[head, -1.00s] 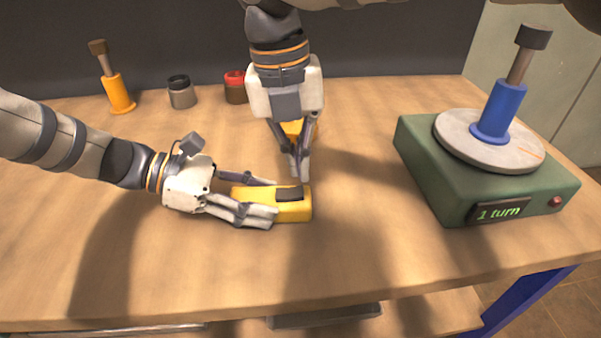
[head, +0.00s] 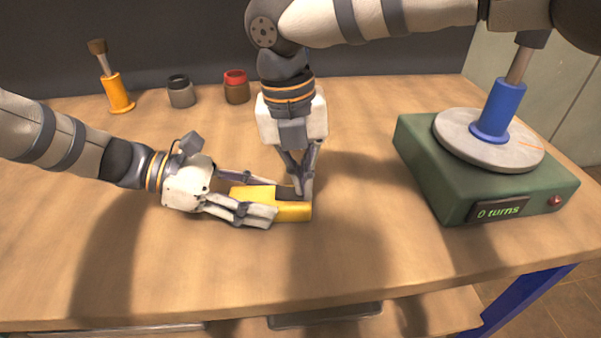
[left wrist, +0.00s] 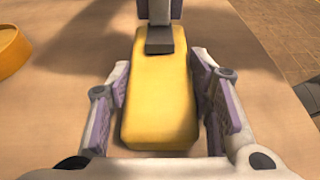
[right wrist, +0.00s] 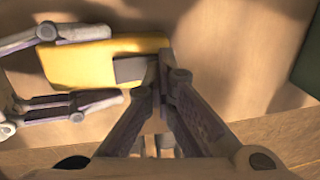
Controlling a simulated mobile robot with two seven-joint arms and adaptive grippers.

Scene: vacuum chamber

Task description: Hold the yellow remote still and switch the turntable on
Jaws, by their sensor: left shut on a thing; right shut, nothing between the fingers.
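The yellow remote (head: 294,211) lies flat on the table. A dark switch piece (head: 286,192) sits on its top, near its right end. My left gripper (head: 272,202) is shut around the remote from the left, one finger on each long side. My right gripper (head: 303,192) is shut and empty, pointing down with its fingertips at the right end of the dark piece. Whether they touch it I cannot tell. The green turntable (head: 440,176) stands at the right. Its display (head: 499,211) reads "0 turns". Its grey disc (head: 455,132) carries a blue-handled plunger (head: 501,105).
An orange-handled plunger (head: 117,93), a grey jar (head: 181,92) and a red-topped jar (head: 236,87) stand at the back left. The front of the table is clear.

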